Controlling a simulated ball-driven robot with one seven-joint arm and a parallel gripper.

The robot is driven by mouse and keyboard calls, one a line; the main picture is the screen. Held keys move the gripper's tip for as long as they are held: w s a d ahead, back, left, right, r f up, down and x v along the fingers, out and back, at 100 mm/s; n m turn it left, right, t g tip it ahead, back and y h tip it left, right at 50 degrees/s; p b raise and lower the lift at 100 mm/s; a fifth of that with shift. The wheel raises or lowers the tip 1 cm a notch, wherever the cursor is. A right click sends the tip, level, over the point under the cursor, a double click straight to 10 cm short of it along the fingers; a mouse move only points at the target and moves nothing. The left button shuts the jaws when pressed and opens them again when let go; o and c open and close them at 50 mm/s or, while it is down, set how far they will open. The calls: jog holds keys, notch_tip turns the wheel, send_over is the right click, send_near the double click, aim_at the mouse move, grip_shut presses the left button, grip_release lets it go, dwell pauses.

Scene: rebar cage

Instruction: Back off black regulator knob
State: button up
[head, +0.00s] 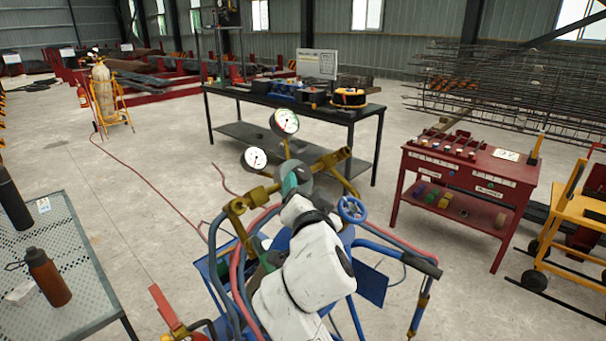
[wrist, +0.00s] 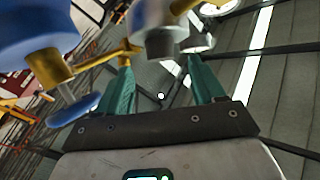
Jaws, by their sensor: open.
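The regulator shows in the head view with two white dial gauges, one upper (head: 285,121) and one lower left (head: 254,159), on brass fittings (head: 335,160). A dark grey rounded part, likely the black regulator knob, is mostly hidden behind my gripper (head: 290,181) there. In the wrist view, a dark grey cylinder, likely that knob (wrist: 160,38), lies just beyond and between the tips of my gripper (wrist: 160,62). The two green fingers are apart, with clear space between them. I cannot tell whether either finger touches the knob.
A blue handwheel (head: 352,209) is right of my gripper, with hoses and a torch (head: 425,285) around the blue cart. A perforated table (head: 80,265) with a brown bottle (head: 48,277) stands left. A red tool cart (head: 470,165) and dark workbench (head: 290,110) stand beyond.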

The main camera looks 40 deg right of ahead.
aim_at(305, 180)
jog(key=shift+p+x, duration=0.5)
jog(key=shift+x, duration=2)
jog(key=shift+c, duration=0.4)
jog(key=c, duration=1)
jog(key=shift+o, duration=0.2)
jog(key=shift+s+d+f+n+t+y+b, duration=0.15)
jog(key=shift+f+n+t+y+b, duration=0.15)
jog(key=shift+n+t+b, duration=0.45)
jog(key=shift+r+n+t+y+p, duration=0.1)
jog(key=shift+n+t+y+p, duration=0.3)
jog(key=shift+n+t+y, duration=0.7)
jog(key=shift+n+g+h, duration=0.25)
jog(key=shift+h, duration=0.05)
jog(key=o, duration=1)
jog(key=shift+o, duration=0.2)
jog(key=shift+s, duration=0.1)
